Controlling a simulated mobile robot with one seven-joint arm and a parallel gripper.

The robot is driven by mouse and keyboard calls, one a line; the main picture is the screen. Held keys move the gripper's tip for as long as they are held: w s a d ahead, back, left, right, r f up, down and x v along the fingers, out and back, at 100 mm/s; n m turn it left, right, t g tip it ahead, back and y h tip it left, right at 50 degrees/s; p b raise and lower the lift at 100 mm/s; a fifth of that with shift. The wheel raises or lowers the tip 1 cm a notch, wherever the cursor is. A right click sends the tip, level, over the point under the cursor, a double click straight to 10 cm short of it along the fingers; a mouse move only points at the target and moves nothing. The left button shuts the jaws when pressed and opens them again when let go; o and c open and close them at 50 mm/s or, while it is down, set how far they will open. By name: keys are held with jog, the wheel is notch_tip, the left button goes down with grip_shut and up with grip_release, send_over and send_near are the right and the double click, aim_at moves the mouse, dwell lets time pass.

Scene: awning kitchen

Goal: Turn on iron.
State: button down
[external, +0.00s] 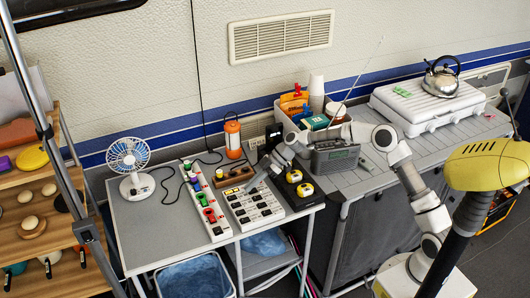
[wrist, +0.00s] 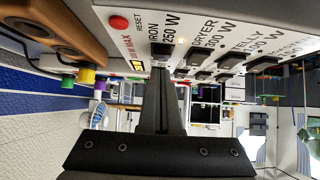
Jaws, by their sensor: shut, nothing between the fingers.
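The white switch panel (external: 240,215) lies on the grey table in the external view. In the wrist view its face (wrist: 190,12) carries printed labels, among them IRON, DRYER and TELLY, with black switches beside them. The IRON switch (wrist: 161,49) sits at the end of the IRON label. My gripper (wrist: 160,62) is shut and empty, with its fingertips at that switch; I cannot tell whether they press on it. In the external view my gripper (external: 250,185) is over the panel's far end. No iron shows.
A red RESET button (wrist: 118,22) is near the IRON label. A power strip with coloured plugs (external: 207,208) lies left of the panel. A black case with yellow items (external: 304,190), a wooden block (external: 233,178), an orange lantern (external: 233,138) and a radio (external: 335,158) stand close by.

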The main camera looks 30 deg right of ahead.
jog(key=r, duration=0.1)
jog(key=r+p, duration=0.1)
jog(key=r, duration=0.2)
jog(key=shift+a+r, duration=0.3)
jog(key=a+r+p+v, duration=0.1)
jog(key=v, duration=0.8)
jog(key=shift+r+p, duration=0.3)
jog(key=shift+r, duration=0.1)
jog(key=shift+s+d, duration=0.1)
